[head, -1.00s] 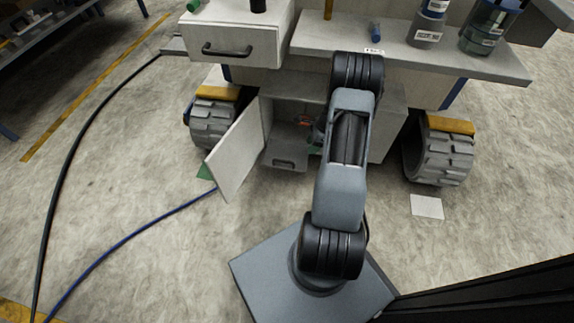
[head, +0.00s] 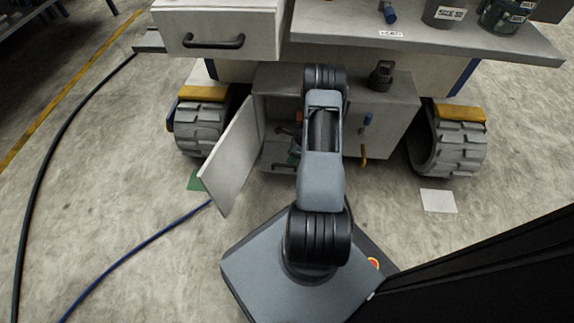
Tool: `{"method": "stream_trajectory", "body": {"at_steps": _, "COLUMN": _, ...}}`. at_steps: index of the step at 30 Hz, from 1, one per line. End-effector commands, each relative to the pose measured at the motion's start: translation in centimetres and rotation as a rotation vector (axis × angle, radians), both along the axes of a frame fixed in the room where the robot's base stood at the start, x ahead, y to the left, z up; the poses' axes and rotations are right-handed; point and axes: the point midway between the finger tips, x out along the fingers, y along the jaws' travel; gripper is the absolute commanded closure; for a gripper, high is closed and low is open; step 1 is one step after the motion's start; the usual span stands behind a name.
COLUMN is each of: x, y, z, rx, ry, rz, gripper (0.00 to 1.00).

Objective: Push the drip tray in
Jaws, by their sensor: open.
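In the head view the drip tray (head: 276,164) looks like a grey tray front low in the open cabinet (head: 258,82). My arm covers its right part, and how far it stands out is hard to tell. The cabinet's pale door (head: 232,160) stands open to the left. Small orange and dark items show inside, beside my arm. My arm reaches forward to the cabinet, and its links hide my gripper. I cannot tell whether it touches the tray.
A blue cable (head: 140,247) lies on the floor.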

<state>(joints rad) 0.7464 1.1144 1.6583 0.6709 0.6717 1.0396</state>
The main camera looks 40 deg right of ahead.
Motion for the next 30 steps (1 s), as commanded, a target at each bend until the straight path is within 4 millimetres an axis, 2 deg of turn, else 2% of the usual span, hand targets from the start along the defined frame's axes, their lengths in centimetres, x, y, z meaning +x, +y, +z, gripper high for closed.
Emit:
{"method": "stream_trajectory", "body": {"at_steps": 1, "x": 0.2, "y": 0.4, "z": -1.2, "rx": 0.001, "ry": 0.0, "rz": 0.003, "gripper": 0.58}}
{"method": "stream_trajectory", "body": {"at_steps": 3, "x": 0.3, "y": 0.8, "z": -2.1, "rx": 0.0, "ry": 0.0, "rz": 0.003, "gripper": 0.58}}
{"method": "stream_trajectory", "body": {"at_steps": 9, "x": 0.6, "y": 1.7, "z": -3.6, "rx": 0.0, "ry": 0.0, "rz": 0.005, "gripper": 0.58}}
{"method": "stream_trajectory", "body": {"at_steps": 23, "x": 0.8, "y": 2.0, "z": -4.1, "rx": -0.001, "ry": -0.001, "rz": 0.005, "gripper": 0.58}}
{"method": "stream_trajectory", "body": {"at_steps": 30, "x": 0.8, "y": 2.0, "z": -4.1, "rx": -0.001, "ry": -0.001, "rz": 0.006, "gripper": 0.81}}
